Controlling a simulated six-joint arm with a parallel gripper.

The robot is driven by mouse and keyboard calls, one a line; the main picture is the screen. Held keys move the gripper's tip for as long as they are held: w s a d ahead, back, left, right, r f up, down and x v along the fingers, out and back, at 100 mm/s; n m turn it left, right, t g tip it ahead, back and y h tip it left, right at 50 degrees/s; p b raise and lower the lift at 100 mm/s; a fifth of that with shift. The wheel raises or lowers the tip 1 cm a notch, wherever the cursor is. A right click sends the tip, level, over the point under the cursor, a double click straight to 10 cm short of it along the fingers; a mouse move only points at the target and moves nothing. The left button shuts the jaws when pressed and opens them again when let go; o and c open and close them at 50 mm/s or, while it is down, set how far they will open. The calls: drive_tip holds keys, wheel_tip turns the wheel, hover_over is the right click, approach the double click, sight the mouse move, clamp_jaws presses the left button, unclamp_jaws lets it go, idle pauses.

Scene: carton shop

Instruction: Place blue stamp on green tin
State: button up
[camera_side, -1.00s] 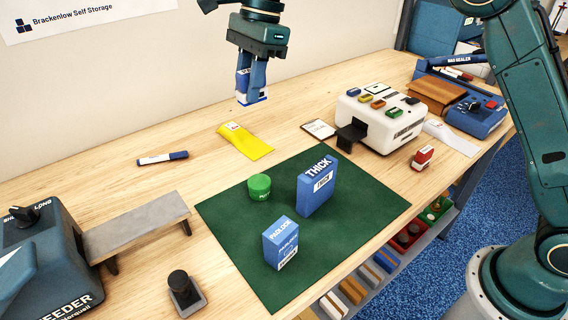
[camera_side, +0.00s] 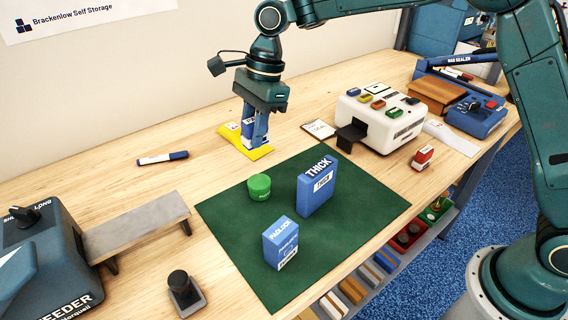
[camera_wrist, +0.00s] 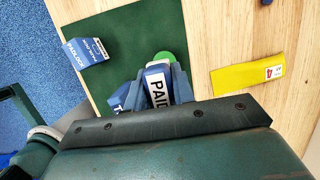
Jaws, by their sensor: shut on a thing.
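My gripper (camera_side: 256,138) is shut on the blue stamp and holds it in the air, beyond the far edge of the mat in the side view. In the wrist view the blue stamp (camera_wrist: 157,88) shows the letters PAID between my fingers. The green tin (camera_side: 260,187) stands on the dark green mat, lower in the side picture than the stamp and apart from it. In the wrist view the green tin (camera_wrist: 164,56) is partly hidden behind the stamp.
The blue THICK box (camera_side: 316,190) stands right beside the tin on the mat (camera_side: 338,233). The blue PADLOCK box (camera_side: 281,244) stands nearer the front. A yellow packet (camera_side: 233,140) lies behind my gripper. A marker (camera_side: 162,158) lies left on open tabletop.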

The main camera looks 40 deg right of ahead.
hover_over(253, 184)
drive_tip(key=d, duration=0.1)
wheel_tip(253, 184, down, 6)
drive_tip(key=shift+r, duration=0.1)
drive_tip(key=shift+f, duration=2.15)
drive_tip(key=shift+f, duration=0.1)
drive_tip(key=o, duration=1)
drive_tip(key=v, duration=1.2)
